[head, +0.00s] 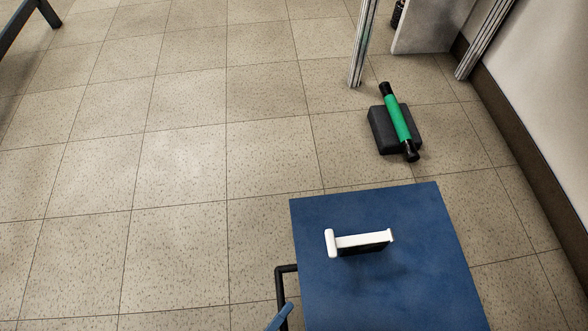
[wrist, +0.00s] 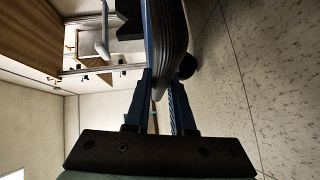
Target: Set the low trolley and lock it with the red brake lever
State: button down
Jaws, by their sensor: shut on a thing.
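The low trolley has a flat blue top (head: 440,290) at the lower right of the head view, cut off by the bottom edge. A black bar handle (head: 279,285) sticks out from its left side. A blue finger of my gripper shows beside this bar at the bottom edge. In the wrist view my gripper (wrist: 160,78) points along the trolley's blue edge, its blue fingers close together. It appears shut on the black handle; the contact itself is hard to see. I cannot make out the red brake lever in either view.
A white bracket-like piece (head: 362,241) lies on the trolley top. A green roller with black ends (head: 397,118) rests on a black block (head: 381,131) on the floor beyond. Metal posts (head: 362,42) and a wall stand at the right.

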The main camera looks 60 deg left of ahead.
dwell(0.3)
jog(key=c, duration=0.8)
grip_release()
jog(key=shift+o, duration=0.2)
jog(key=shift+s, duration=0.1)
jog(key=p+v, duration=0.2)
jog(key=v, duration=1)
jog(key=shift+s+d, duration=0.25)
jog(key=shift+s, duration=0.1)
